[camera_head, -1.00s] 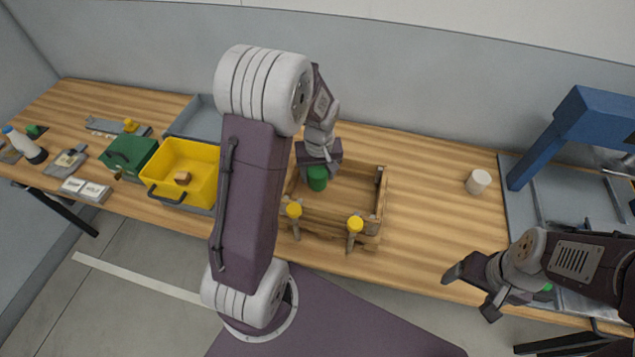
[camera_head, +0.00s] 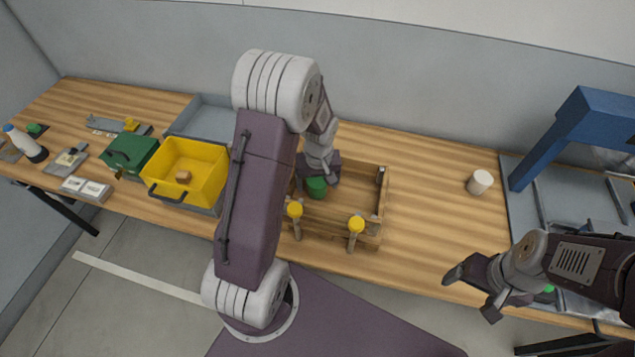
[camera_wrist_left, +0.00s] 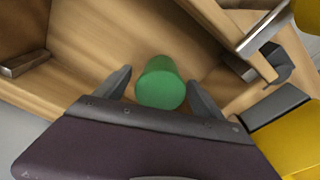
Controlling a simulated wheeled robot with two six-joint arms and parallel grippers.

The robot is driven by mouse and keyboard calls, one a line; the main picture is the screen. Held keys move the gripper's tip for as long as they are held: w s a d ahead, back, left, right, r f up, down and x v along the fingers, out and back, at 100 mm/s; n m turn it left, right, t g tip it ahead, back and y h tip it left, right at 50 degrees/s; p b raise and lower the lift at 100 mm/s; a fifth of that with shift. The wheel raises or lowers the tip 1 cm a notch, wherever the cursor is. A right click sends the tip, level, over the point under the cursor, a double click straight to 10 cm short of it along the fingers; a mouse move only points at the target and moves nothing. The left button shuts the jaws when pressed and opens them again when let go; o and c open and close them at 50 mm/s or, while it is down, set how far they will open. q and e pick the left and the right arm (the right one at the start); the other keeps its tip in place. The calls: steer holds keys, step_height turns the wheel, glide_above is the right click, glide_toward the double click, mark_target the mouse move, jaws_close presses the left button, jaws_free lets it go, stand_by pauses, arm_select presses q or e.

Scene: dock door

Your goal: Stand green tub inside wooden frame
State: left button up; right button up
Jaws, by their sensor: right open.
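The green tub (camera_head: 316,188) is inside the wooden frame (camera_head: 372,204), towards its left side. It looks upright, but its base is hard to see. In the left wrist view the tub (camera_wrist_left: 160,86) sits between the two fingers of my left gripper (camera_head: 320,174), with a visible gap at the left finger and a narrow one at the right. My left gripper is open around the tub. My left arm hides part of the frame's left side.
Two yellow-topped clamps (camera_head: 356,226) (camera_head: 295,211) stand at the frame's front. A yellow bin (camera_head: 207,162) and a green box (camera_head: 130,152) are to the left. A white cup (camera_head: 480,182) and a blue press (camera_head: 585,125) are to the right. The table between frame and cup is clear.

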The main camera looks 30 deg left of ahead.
mark_target(318, 184)
arm_select(q)
steer(key=shift+r, duration=0.15)
step_height(318, 184, up, 12)
steer(key=s+p, duration=0.1)
steer(key=shift+d, duration=0.45)
steer(key=shift+s, duration=0.15)
